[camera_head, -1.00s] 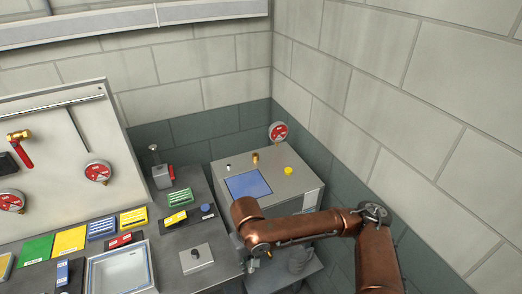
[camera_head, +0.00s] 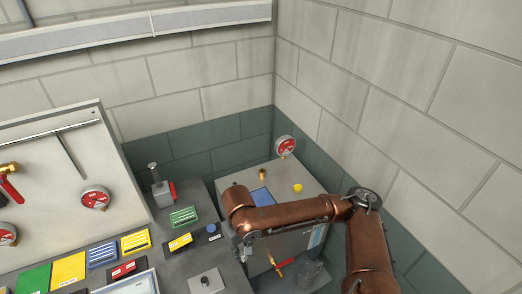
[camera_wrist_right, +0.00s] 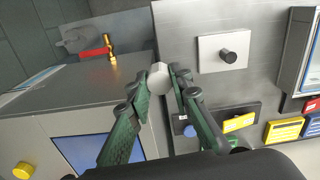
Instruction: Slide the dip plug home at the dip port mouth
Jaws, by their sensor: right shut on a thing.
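In the wrist view my right gripper (camera_wrist_right: 165,82) is shut on a pale grey, many-sided piece, likely the dip plug (camera_wrist_right: 158,74), held between the fingertips. Its far end is not clear. In the head view my right gripper (camera_head: 243,252) hangs beside the bench's right edge, in front of the steel box; the plug cannot be made out there. I cannot tell which fitting is the dip port mouth. A brass fitting (camera_head: 262,174) stands on top of the box, and a brass valve with a red lever (camera_head: 280,266) sits lower, right of the gripper. My left gripper is not in view.
The steel box (camera_wrist_right: 80,108) has a blue panel and a yellow cap (camera_head: 297,188). The bench beside it carries a plate with a black knob (camera_head: 206,282) and several coloured blocks. A red gauge (camera_head: 285,147) stands behind the box, near the wall corner.

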